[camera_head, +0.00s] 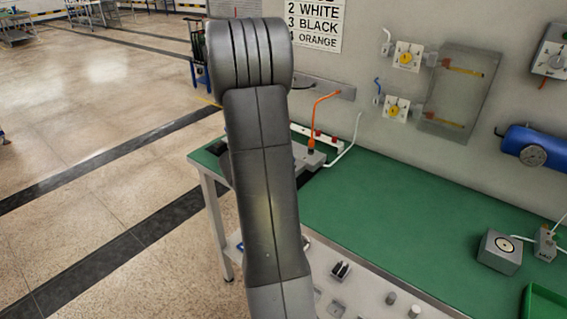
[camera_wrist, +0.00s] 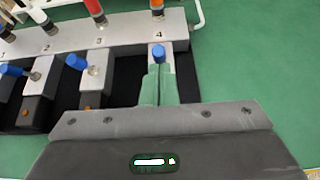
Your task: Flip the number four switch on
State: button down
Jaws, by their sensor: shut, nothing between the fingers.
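The number four switch (camera_wrist: 158,54) has a blue-tipped lever and stands below the label 4 and the orange plug (camera_wrist: 157,8) in the wrist view. My gripper (camera_wrist: 159,72) is shut and empty, its fingertips right at the near side of this lever. I cannot tell whether they touch it. The fingers hide the lower part of the switch, and its on or off position is unclear. Similar blue-tipped levers, including the number three switch (camera_wrist: 77,62), stand to the left. In the head view my arm hides the gripper and most of the switch unit.
The green bench top (camera_head: 400,215) is largely clear to the right of the unit. An orange cable (camera_head: 312,115) rises from it, and a white cable (camera_head: 347,145) runs beside it. A wall sign (camera_head: 315,22) lists numbers with colours. A grey box (camera_head: 499,252) sits farther right.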

jog(key=shift+r, duration=0.1)
jog(key=shift+w+r+p, duration=0.1)
jog(key=shift+r+p, duration=0.05)
jog(key=shift+p, duration=0.35)
jog(key=shift+g, duration=0.3)
jog(key=shift+w+d+r+y+p, duration=0.15)
jog(key=shift+y+p, duration=0.15)
jog(key=shift+p, duration=0.55)
jog(key=g+p, duration=0.1)
jog(key=p, duration=0.1)
jog(key=r+g+y+p, duration=0.1)
jog(key=p, duration=0.2)
jog(key=shift+w+d+r, duration=0.2)
jog(key=shift+w+d, duration=0.05)
jog(key=shift+w, duration=0.15)
jog(key=shift+w+d+g+y+p, duration=0.2)
jog(key=shift+g+y+p, duration=0.2)
jog(key=shift+p, duration=0.45)
jog(key=shift+w+d+f, duration=0.1)
jog(key=shift+w+d, duration=0.1)
jog(key=shift+w, duration=0.05)
